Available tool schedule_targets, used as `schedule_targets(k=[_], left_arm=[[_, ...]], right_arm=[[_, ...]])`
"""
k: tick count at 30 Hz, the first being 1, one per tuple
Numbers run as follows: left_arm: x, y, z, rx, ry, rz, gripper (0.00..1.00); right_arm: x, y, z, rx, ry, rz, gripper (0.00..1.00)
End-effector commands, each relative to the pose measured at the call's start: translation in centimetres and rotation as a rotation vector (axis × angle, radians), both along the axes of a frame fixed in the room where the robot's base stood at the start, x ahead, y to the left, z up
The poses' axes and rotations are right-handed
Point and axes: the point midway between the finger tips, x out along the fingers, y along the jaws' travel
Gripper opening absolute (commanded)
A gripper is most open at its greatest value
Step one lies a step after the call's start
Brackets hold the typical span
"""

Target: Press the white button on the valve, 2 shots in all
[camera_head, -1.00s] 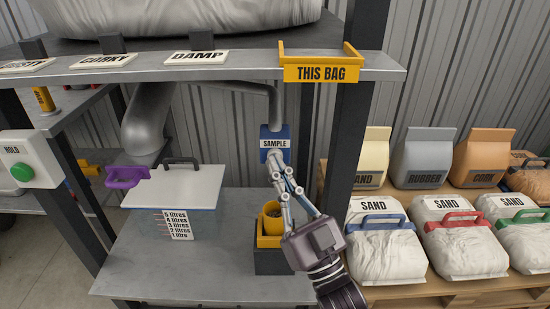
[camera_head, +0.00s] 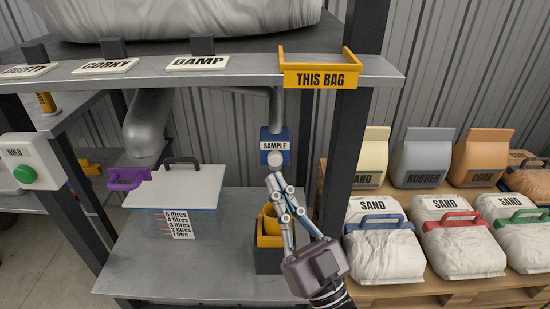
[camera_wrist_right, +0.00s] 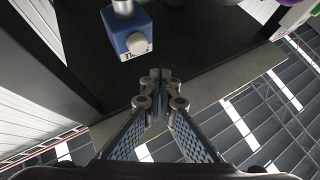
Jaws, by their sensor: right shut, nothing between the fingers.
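The valve is a blue box (camera_head: 264,138) labelled SAMPLE at the end of a grey pipe. Its round white button (camera_head: 274,159) faces me, low on the box. The blue valve (camera_wrist_right: 126,28) and its white button (camera_wrist_right: 137,43) also show in the right wrist view, ahead of the fingertips. My right gripper (camera_head: 275,178) is shut and empty, its tips just below the button. In the wrist view a gap shows between the tips (camera_wrist_right: 159,76) and the button. My left gripper is not in view.
A lidded white container (camera_head: 185,186) with a litre scale and a purple handle stands left on the grey bench (camera_head: 150,265). A shelf (camera_head: 235,66) with name plates crosses above. A dark post (camera_head: 338,170) stands right of the valve, then a pallet of bags.

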Motion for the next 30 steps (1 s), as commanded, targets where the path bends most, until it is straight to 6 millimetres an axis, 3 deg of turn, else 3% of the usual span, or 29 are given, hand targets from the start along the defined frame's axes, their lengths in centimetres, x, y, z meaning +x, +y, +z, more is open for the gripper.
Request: schedule_targets(k=[8, 17, 20, 23, 25, 30], left_arm=[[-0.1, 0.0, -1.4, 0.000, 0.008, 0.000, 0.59], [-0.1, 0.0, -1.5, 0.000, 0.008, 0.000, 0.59], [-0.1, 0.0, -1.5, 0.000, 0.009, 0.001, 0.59], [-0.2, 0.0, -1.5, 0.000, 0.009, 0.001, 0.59], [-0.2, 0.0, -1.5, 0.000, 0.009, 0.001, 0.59], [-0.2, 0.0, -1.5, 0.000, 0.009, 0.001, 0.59]], right_arm=[[-2.1, 0.0, 0.0, -0.001, 0.002, 0.001, 0.00], [-2.1, 0.0, -0.1, -0.001, 0.002, 0.000, 0.00], [-1.5, -0.2, -1.0, -0.014, 0.036, -0.013, 0.00], [0.2, -1.0, -4.3, -0.056, 0.150, -0.056, 0.00], [1.7, -2.2, -8.2, -0.107, 0.278, -0.101, 0.00], [3.0, -6.2, -20.4, -0.255, 0.661, -0.209, 0.00]])
